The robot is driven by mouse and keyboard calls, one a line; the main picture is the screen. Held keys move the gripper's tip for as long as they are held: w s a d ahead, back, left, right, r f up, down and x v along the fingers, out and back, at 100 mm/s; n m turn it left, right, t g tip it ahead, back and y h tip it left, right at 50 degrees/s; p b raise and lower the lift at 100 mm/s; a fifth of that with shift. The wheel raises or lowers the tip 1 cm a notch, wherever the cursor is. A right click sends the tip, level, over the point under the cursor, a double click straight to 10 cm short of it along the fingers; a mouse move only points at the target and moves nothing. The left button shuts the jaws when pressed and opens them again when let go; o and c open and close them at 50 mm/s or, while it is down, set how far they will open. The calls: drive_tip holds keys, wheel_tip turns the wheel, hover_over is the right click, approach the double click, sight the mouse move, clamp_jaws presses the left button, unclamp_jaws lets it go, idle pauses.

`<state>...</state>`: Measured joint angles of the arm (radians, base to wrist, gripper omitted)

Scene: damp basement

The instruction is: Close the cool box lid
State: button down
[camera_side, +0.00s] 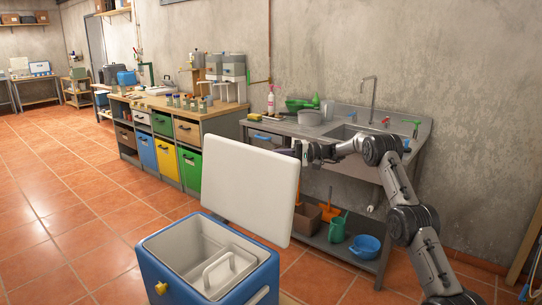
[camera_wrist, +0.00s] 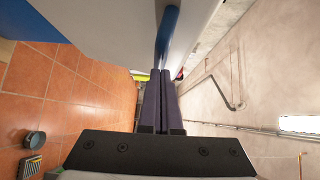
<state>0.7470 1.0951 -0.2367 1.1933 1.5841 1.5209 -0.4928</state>
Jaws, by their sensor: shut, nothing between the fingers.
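The cool box (camera_side: 158,262) is blue with a pale interior and stands open at the front of the side view. Its white lid (camera_side: 250,185) stands raised and tilted at the back of the box. A yellow latch (camera_side: 161,288) shows on the front left of the box. My gripper (camera_side: 286,150) is at the lid's upper right corner, partly hidden behind its edge. In the wrist view its dark fingers (camera_wrist: 160,74) are together with nothing between them. They point toward a pale surface with a blue strip. I cannot tell whether they touch the lid.
The tiled floor at left is clear.

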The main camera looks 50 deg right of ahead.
sight(254, 150)
drive_tip(key=shift+a+r, duration=0.1)
drive_tip(key=a+r+n+h, duration=0.1)
drive_tip(key=a, duration=0.2)
drive_tip(key=a+r+n+g+h, duration=0.1)
drive_tip(key=a, duration=0.3)
drive_tip(key=a+r+n+g, duration=0.1)
drive_tip(key=a+r, duration=0.1)
drive_tip(key=a, duration=0.1)
drive_tip(key=shift+a+h, duration=0.3)
drive_tip(key=shift+h, duration=0.1)
drive_tip(key=a+f+n+g+h, duration=0.1)
drive_tip(key=a+f+n+h, duration=0.15)
drive_tip(key=a, duration=0.75)
drive_tip(key=a+f+n+g+h, duration=0.1)
drive_tip(key=a+f+n+h, duration=0.2)
drive_tip(key=a, duration=0.7)
drive_tip(key=a+f+m+h, duration=0.1)
drive_tip(key=a+f, duration=0.6)
drive_tip(key=f, duration=0.3)
drive_tip(key=shift+f, duration=0.25)
drive_tip(key=shift+a, duration=0.1)
drive_tip(key=shift+r, duration=0.1)
